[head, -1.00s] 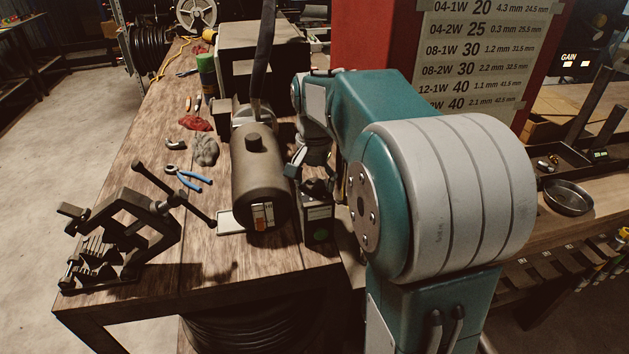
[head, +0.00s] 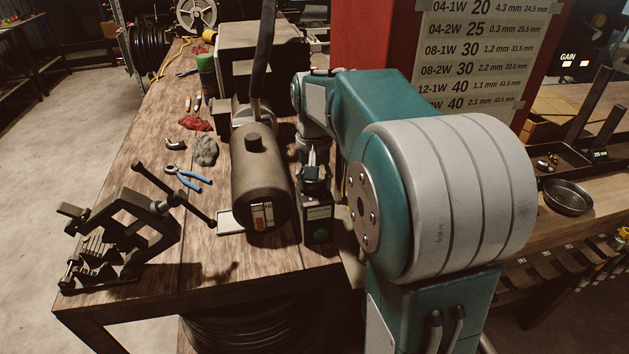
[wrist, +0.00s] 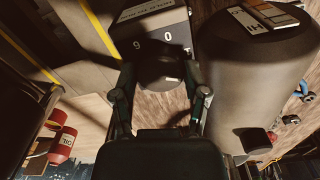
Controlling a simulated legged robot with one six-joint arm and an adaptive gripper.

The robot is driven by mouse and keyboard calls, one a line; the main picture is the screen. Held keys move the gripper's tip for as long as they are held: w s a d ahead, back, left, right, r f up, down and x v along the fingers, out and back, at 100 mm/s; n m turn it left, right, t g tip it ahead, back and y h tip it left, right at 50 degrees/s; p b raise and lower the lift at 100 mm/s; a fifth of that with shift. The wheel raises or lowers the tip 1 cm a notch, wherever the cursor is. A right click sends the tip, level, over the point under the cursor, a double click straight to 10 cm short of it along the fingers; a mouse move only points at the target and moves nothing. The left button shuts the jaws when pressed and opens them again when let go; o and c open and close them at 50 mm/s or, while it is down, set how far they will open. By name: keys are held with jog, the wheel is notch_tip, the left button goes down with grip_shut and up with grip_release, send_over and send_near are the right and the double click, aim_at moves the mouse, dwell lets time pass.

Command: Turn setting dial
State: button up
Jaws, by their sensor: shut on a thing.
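The setting dial (wrist: 160,68) is a dark round knob with a small pale mark, on a dark control box. The numerals 9, 0 and part of another show around it in the wrist view. My gripper (wrist: 160,80) has one finger on each side of the dial and is shut on it. The dial is mostly hidden there by the fingers.
A black clamp-like fixture (head: 125,235), blue pliers (head: 188,177) and rags lie farther left on the wooden bench (head: 200,272). A settings chart (head: 470,60) hangs on the red post behind my arm.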

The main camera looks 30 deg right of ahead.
jog(key=shift+f, duration=0.15)
jog(key=o, duration=1.1)
jog(key=shift+o, duration=0.2)
notch_tip(320, 180, up, 12)
jog(key=s+a+f+n+t, duration=0.2)
jog(key=s+a+f, duration=0.3)
jog(key=s, duration=0.4)
jog(key=s+a+f+n+t, duration=0.3)
jog(key=s+a+f+n, duration=0.1)
jog(key=s+a, duration=0.4)
jog(key=shift+s+f+t, duration=0.3)
jog(key=shift+s+f, duration=0.35)
jog(key=shift+s, duration=0.45)
